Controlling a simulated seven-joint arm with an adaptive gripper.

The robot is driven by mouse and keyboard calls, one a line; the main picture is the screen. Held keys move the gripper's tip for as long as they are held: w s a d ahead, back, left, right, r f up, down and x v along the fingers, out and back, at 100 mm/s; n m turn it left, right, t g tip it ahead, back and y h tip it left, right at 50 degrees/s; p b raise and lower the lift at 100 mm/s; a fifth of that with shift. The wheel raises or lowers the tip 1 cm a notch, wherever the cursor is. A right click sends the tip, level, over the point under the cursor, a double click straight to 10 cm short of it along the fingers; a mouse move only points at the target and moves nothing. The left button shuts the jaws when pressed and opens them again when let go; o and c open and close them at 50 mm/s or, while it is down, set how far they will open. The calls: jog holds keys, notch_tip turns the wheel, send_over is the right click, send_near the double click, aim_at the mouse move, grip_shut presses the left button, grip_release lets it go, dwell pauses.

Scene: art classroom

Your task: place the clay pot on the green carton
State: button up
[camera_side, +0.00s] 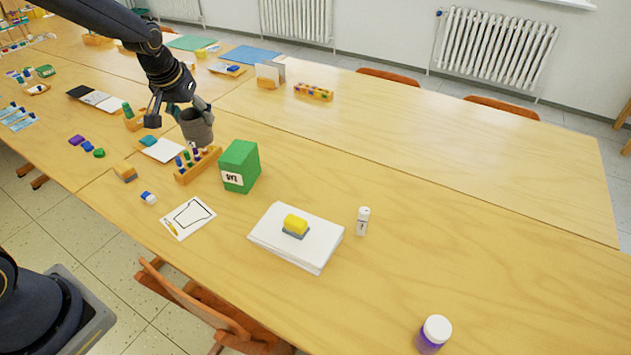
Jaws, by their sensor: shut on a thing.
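The clay pot (197,130) is a grey-brown cup-like pot. My gripper (186,112) is shut on it near its rim, at the upper left of the side view. The pot looks roughly upright and appears held above the table, behind a wooden rack; its exact height is hard to tell. The green carton (243,163) is a box with a white label. It stands upright on the table to the right of the pot and below it in the picture. The pot and the carton are apart. The carton's top looks bare.
A wooden rack (197,166) with coloured pieces stands just left of the carton. The table's right side is largely clear.

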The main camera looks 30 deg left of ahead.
jog(key=shift+w+a+f, duration=0.4)
jog(key=shift+w+f, duration=1.7)
jog(key=shift+w, duration=0.1)
jog(key=shift+w+a+f, duration=0.45)
jog(key=shift+w+f, duration=1.7)
jog(key=shift+w+a+f, duration=0.4)
jog(key=shift+w+f, duration=1.7)
jog(key=shift+w, duration=0.1)
jog(key=shift+f, duration=0.1)
jog(key=o, duration=1.3)
jog(key=shift+f, duration=0.1)
jog(key=shift+c, duration=0.2)
